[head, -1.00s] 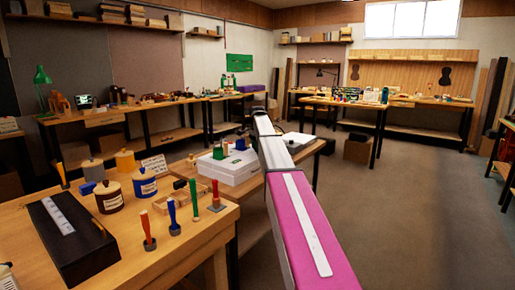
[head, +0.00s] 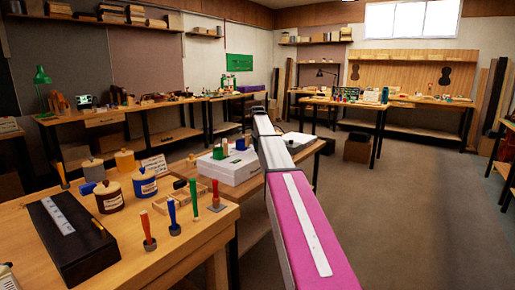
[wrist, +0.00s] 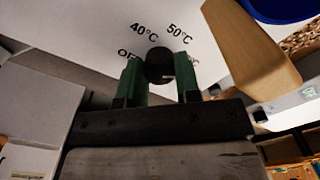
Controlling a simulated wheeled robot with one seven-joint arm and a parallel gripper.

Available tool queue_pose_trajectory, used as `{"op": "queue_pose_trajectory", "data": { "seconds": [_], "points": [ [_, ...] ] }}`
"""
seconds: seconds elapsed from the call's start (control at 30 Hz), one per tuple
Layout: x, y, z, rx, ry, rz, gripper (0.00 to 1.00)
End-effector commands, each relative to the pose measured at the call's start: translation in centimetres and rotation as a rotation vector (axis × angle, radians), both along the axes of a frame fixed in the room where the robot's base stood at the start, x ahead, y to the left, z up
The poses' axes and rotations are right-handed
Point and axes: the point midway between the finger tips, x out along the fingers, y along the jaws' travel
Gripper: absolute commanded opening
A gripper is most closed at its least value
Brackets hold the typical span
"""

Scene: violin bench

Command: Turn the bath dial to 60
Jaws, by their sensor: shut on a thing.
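The bath dial (wrist: 159,62) is a small black knob on a pale panel in the wrist view. "40°C" and "50°C" are printed above it and "OFF" is partly covered at its left. Another label at its right is mostly hidden by a finger. A short pale mark shows on the knob's lower right side. My gripper (wrist: 159,80) has its two green fingers on either side of the dial, shut on it. In the head view a white box (head: 236,172), apparently the bath, stands on a bench left of my arm.
In the wrist view a wooden piece (wrist: 250,50) and a blue round thing (wrist: 285,8) are close to the right finger. In the head view, the near bench (head: 190,240) holds jars, upright handled tools and a black block (head: 75,245). Floor at right is clear.

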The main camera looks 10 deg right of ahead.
Motion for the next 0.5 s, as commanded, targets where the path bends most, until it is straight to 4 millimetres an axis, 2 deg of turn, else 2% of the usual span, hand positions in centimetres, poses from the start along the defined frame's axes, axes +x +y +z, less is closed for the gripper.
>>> {"op": "queue_pose_trajectory", "data": {
  "seconds": [0.2,0.23,0.3,0.5],
  "points": [
    [0.02,0.0,0.04,0.0,-0.001,0.001,0.07],
    [0.03,0.0,0.04,0.0,-0.001,0.001,0.37],
    [0.02,0.0,0.03,0.0,-0.001,0.001,0.56],
    [0.02,0.0,0.02,0.0,0.0,0.002,0.56]
  ]
}}
